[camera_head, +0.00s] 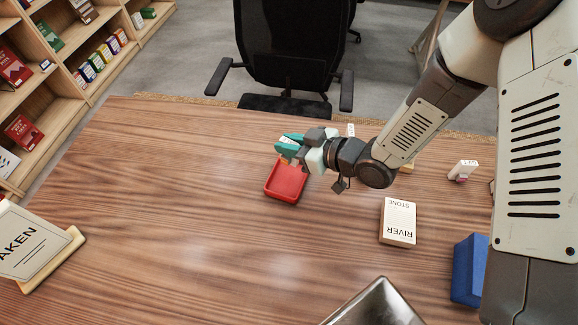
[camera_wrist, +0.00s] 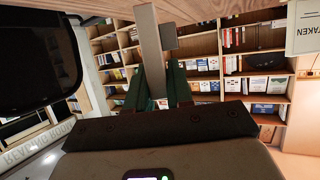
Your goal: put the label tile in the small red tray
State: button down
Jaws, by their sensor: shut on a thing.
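My gripper (camera_head: 286,144) has teal fingers and is above the far end of the small red tray (camera_head: 284,183), which lies on the wooden table. In the wrist view the fingers are shut on a thin pale grey piece (camera_wrist: 150,45), which I take to be the label tile. It sticks out past the fingertips, and its face and any writing do not show. The tile appears to be above the tray, apart from the table; the exact gap cannot be told. The gripper partly hides the tray's far edge, and the tray's floor looks bare where it shows.
A book marked River Stone (camera_head: 398,222) lies right of the tray. A small white and pink piece (camera_head: 462,170), a blue block (camera_head: 468,270) and a metal box (camera_head: 375,305) are further right and front. A sign (camera_head: 35,245) stands left. The table's left middle is clear.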

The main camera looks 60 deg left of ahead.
aim_at(291, 163)
jog(key=shift+f, duration=3.6)
jog(key=shift+f, duration=0.15)
jog(key=c, duration=1)
grip_release()
jog(key=shift+w+d+r, duration=0.1)
jog(key=shift+d+r, duration=0.1)
jog(key=shift+r, duration=0.05)
jog(key=v, duration=1.1)
jog(key=shift+w+d+r, duration=0.1)
jog(key=shift+d, duration=0.1)
